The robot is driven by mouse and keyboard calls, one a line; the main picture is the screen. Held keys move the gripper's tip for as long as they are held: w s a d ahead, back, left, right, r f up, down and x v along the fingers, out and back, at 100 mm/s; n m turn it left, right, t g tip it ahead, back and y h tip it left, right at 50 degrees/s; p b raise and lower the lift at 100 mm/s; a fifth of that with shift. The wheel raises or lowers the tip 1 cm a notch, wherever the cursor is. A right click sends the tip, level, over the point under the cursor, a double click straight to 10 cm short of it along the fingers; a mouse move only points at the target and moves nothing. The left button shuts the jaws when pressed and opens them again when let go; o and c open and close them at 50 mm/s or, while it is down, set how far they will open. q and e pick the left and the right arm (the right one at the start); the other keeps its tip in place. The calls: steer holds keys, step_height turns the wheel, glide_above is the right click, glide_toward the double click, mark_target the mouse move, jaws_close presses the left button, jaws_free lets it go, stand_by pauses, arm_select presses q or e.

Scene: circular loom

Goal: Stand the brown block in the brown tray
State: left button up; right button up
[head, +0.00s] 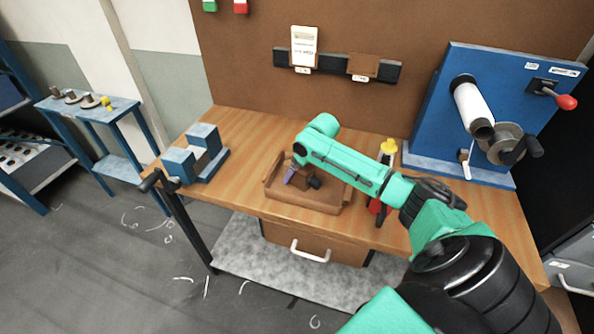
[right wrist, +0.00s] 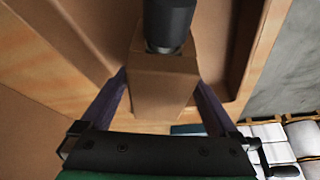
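The brown tray (head: 302,203) sits on the wooden workbench. The brown block (head: 304,181), with a dark cylinder (head: 314,183) sticking out of one end, is at the tray, partly hidden by my right arm. The cylinder points sideways, so the block looks laid over rather than upright. In the right wrist view the block (right wrist: 160,85) lies between the purple fingers of my right gripper (right wrist: 162,82), which appear to touch both its sides. Whether it rests on the tray floor I cannot tell. My left gripper is out of view.
A blue-grey fixture (head: 196,155) stands at the bench's left end. A yellow-topped bottle (head: 388,150) stands behind my right arm. A blue winding machine (head: 490,110) fills the right back. Bare bench (head: 245,130) shows behind the tray.

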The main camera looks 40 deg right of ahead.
steer(key=b+v, duration=0.1)
steer(key=v, duration=1.1)
steer(key=shift+b, duration=0.4)
